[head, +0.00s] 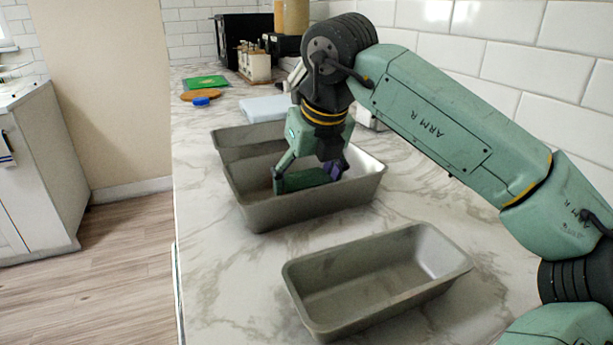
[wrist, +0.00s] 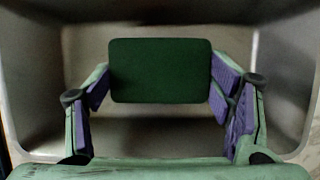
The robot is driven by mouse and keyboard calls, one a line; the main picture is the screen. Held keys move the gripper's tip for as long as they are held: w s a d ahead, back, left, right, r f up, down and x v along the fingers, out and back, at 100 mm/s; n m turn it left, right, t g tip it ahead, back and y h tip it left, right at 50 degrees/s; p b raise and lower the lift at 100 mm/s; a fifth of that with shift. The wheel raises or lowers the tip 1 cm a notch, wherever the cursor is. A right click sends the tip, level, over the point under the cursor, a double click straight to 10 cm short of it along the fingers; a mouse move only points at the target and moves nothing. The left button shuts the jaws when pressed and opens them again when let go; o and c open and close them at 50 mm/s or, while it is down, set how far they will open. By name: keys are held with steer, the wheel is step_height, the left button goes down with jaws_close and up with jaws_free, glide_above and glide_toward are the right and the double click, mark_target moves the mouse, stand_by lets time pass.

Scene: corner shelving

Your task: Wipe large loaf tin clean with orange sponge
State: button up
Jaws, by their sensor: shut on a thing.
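My gripper (head: 306,177) is inside the middle grey loaf tin (head: 320,207), pointing down. It is shut on a dark green rectangular block (head: 300,181), likely a sponge; only green shows on it, no orange. In the wrist view, the green block (wrist: 160,70) sits between the purple finger pads, low over the tin floor. The tin's wall (wrist: 32,85) surrounds it. Whether the block touches the floor I cannot tell. The middle tin looks the largest. A smaller loaf tin (head: 350,320) stands empty in front, and another tin (head: 222,150) stands behind, partly hidden.
On the marble counter (head: 205,270) at the back lie a green flat item (head: 207,82), an orange item (head: 190,96), a blue item (head: 201,102) and a pale blue block (head: 262,108). A tiled wall (head: 500,50) bounds the right. The left edge drops to floor.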

steer(key=shift+f+b, duration=0.55)
steer(key=shift+f, duration=0.1)
steer(key=shift+w, duration=0.1)
stand_by(0.3)
